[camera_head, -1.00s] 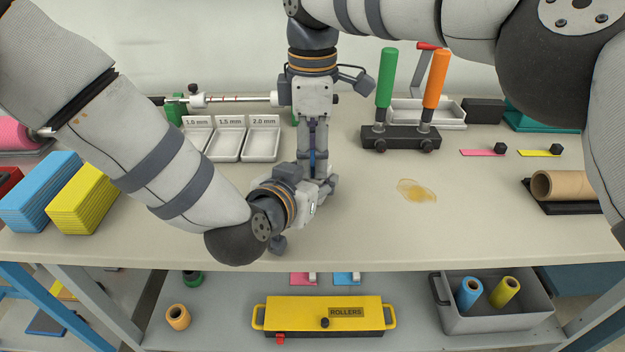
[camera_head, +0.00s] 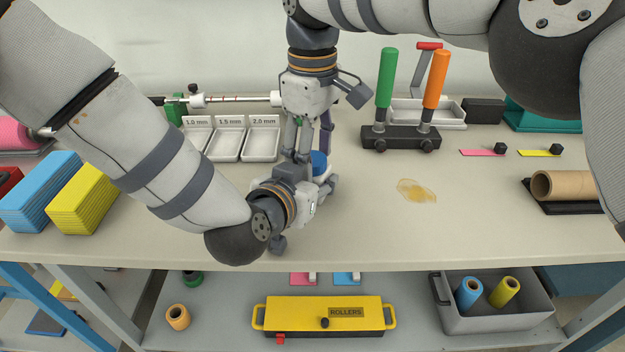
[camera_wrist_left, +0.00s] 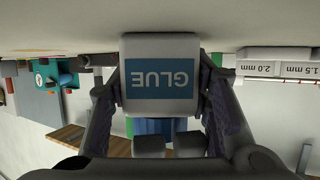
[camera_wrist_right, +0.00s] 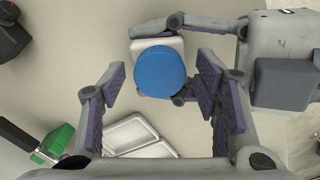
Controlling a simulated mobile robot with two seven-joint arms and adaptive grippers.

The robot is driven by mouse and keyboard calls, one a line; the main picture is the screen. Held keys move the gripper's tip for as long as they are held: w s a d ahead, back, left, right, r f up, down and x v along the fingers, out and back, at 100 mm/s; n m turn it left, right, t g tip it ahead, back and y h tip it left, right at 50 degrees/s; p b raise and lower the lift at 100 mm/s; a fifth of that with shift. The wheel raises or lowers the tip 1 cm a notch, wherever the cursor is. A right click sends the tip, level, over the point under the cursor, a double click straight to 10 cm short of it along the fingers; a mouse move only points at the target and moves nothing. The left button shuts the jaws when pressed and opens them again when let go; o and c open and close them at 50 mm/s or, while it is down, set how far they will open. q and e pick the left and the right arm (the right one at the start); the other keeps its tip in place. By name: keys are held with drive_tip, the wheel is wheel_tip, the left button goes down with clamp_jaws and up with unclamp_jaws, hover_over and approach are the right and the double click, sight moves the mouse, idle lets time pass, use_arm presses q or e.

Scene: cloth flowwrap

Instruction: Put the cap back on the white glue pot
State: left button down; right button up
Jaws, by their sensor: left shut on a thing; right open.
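The white glue pot (camera_wrist_left: 160,45) stands upright on the table, its GLUE label upside down in the left wrist view. My left gripper (camera_head: 324,186) is shut around the pot's body from the side. The blue cap (camera_head: 319,163) sits on top of the pot. It also shows in the right wrist view (camera_wrist_right: 160,72), covering the middle of the pot's top. I cannot tell how tightly it is seated. My right gripper (camera_head: 308,145) is open over the cap, pointing down, with its pads apart on either side of it. In the head view the grippers hide most of the pot.
Labelled white trays (camera_head: 230,138) stand behind, left of my right gripper. A block with green and orange handles (camera_head: 400,138) stands behind right. An amber puddle (camera_head: 416,190) lies on the table to the right. Blue and yellow stacks (camera_head: 84,198) stand at left. The front middle-right is clear.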

wheel_tip(320, 180, up, 4)
drive_tip(key=shift+r, duration=0.25)
drive_tip(key=shift+r, duration=0.1)
drive_tip(key=shift+c, duration=0.3)
wheel_tip(320, 180, up, 3)
drive_tip(key=shift+r+n, duration=0.15)
drive_tip(key=shift+n, duration=0.85)
wheel_tip(320, 180, down, 8)
drive_tip(key=shift+f, duration=0.1)
